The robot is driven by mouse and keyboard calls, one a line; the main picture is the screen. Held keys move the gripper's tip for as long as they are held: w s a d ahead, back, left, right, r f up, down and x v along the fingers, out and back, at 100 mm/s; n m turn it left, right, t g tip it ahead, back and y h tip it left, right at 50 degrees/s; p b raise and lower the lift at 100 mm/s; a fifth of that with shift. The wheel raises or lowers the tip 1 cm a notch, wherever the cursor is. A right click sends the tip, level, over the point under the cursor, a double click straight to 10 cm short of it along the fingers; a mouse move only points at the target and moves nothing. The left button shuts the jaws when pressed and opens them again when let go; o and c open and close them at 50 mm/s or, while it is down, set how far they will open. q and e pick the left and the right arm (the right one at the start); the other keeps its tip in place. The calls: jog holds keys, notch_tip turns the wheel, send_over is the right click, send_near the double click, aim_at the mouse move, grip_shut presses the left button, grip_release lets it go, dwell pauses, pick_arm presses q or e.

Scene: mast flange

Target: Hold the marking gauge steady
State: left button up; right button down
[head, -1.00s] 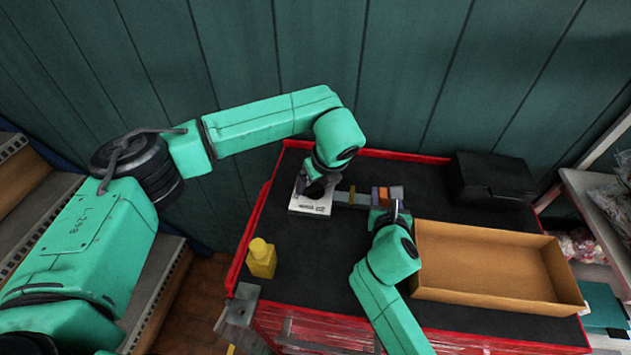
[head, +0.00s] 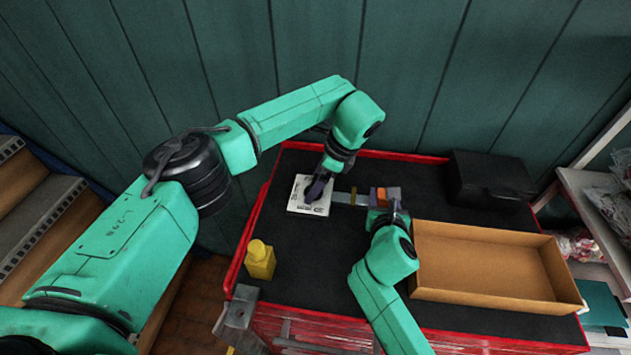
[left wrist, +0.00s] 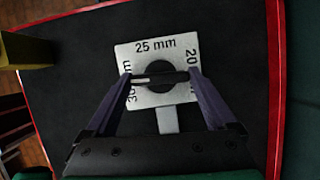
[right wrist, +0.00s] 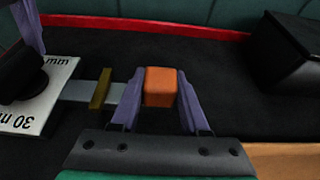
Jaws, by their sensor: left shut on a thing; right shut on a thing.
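The marking gauge has a white square plate (head: 298,188) with "25 mm" along one edge, which also shows in the left wrist view (left wrist: 150,50). A dark round dial with a bar grip (left wrist: 160,78) sits at its middle; a pale mark on the grip lies toward the "30" side. My left gripper (head: 313,197) is shut on this grip from above. A grey bar (right wrist: 85,91) runs from the plate through a brass-coloured piece (right wrist: 101,89) toward an orange block (right wrist: 160,86). My right gripper (head: 383,197) is shut on the orange block. The bar's end there is hidden by a finger.
A yellow bottle (head: 260,260) stands at the left front of the dark worktop (head: 300,290). An open cardboard box (head: 485,265) lies at right, and a black case (head: 492,178) stands behind it. A red rim edges the top.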

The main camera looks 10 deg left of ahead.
pick_arm(q)
jog(key=shift+a+n, duration=0.1)
jog(key=shift+n, duration=0.4)
jog(key=o, duration=1.1)
jog(key=shift+c, duration=0.2)
jog(key=v, duration=1.2)
jog(key=shift+w, duration=0.25)
pick_arm(e)
jog(key=shift+c, duration=1.6)
grip_release()
